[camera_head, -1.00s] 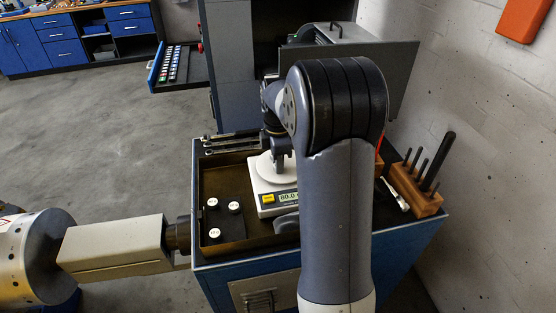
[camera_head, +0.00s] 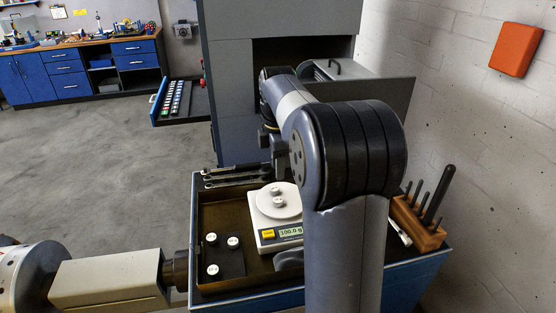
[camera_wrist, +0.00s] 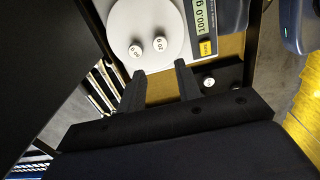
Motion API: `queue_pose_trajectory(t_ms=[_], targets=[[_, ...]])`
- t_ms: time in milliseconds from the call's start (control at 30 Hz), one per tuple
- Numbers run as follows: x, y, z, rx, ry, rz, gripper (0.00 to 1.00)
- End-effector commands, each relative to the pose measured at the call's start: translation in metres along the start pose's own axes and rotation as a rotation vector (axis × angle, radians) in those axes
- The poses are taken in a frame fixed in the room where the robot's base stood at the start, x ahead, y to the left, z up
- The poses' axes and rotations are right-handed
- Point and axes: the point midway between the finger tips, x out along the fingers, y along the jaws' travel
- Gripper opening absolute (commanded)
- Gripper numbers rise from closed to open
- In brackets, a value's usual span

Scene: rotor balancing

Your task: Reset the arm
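My gripper (camera_wrist: 158,85) is open in the wrist view, with nothing between its two dark fingers. In the head view my arm's forearm hides most of it. It hangs above and apart from the white scale (camera_head: 262,222). Two small white-topped weights (camera_head: 277,196) stand on the scale's round pan, and they also show in the wrist view (camera_wrist: 159,44). The scale display (camera_head: 291,232) reads about 100.0 g.
The scale stands in a brown tray (camera_head: 222,296) on a blue cabinet. Several white-topped weights (camera_head: 212,269) stand left of it. A wooden block (camera_head: 420,226) with upright tools is at right. A grey machine (camera_head: 230,90) and open drawer (camera_head: 180,100) are behind.

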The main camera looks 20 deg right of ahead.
Motion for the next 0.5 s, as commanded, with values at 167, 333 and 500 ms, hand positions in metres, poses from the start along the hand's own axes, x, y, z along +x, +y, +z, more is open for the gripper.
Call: queue_pose_trajectory(t_ms=[167,333,500], targets=[[-0.015,0.0,0.0,0.0,0.0,0.0,0.33],[-0.017,-0.001,0.0,0.0,0.0,-0.001,0.33],[-0.017,0.0,0.0,0.0,0.0,-0.001,0.33]])
